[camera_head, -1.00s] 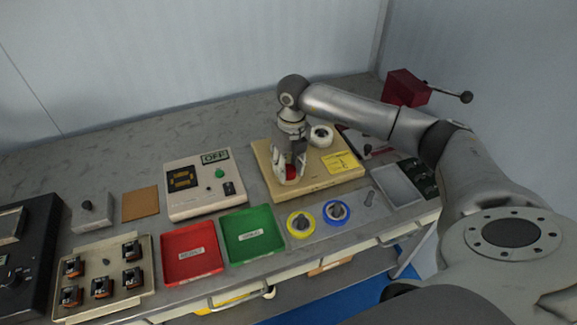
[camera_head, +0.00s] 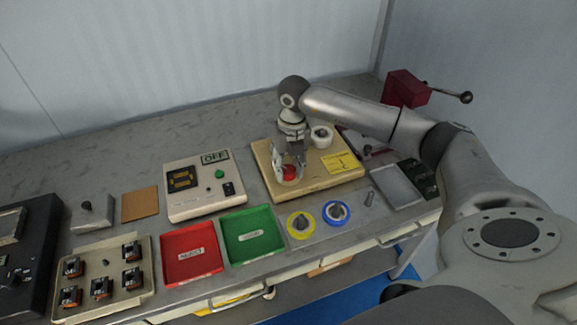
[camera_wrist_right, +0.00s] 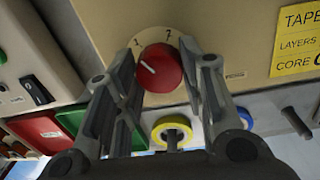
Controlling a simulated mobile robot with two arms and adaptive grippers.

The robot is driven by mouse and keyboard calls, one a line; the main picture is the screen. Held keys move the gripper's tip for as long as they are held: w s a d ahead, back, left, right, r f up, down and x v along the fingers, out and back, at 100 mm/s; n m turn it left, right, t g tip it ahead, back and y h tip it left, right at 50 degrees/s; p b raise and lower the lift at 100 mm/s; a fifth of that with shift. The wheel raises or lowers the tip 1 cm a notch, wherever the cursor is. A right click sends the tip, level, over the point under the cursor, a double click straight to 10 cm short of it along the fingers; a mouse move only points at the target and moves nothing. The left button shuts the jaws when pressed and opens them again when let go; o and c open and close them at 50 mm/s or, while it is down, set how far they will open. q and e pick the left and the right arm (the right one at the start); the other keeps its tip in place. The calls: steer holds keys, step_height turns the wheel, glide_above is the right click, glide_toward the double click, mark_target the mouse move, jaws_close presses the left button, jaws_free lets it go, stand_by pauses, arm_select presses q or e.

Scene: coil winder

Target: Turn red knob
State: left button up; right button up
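The red knob (camera_head: 289,172) sits on the front part of the beige winder box. In the right wrist view the red knob (camera_wrist_right: 160,68) is on a pale round dial marked 1 and 7, and its white line points up and left toward the 1. My right gripper (camera_head: 289,168) points down at the box with one finger on each side of the knob. The fingers are apart, and in the wrist view (camera_wrist_right: 160,65) they straddle the knob; I cannot tell whether either touches it. My left gripper is not in view.
A white spool (camera_head: 321,136) and a yellow label (camera_head: 341,162) are on the box. Left stands a white device (camera_head: 204,186) with a green button. In front are red (camera_head: 191,253) and green (camera_head: 251,234) trays and yellow (camera_head: 301,226) and blue (camera_head: 336,212) tape rolls.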

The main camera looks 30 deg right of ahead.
mark_target(291, 168)
steer(key=o, duration=0.5)
steer(key=shift+c, duration=0.2)
step_height(291, 168, up, 12)
steer(key=shift+d, duration=0.4)
steer(key=shift+s, duration=0.1)
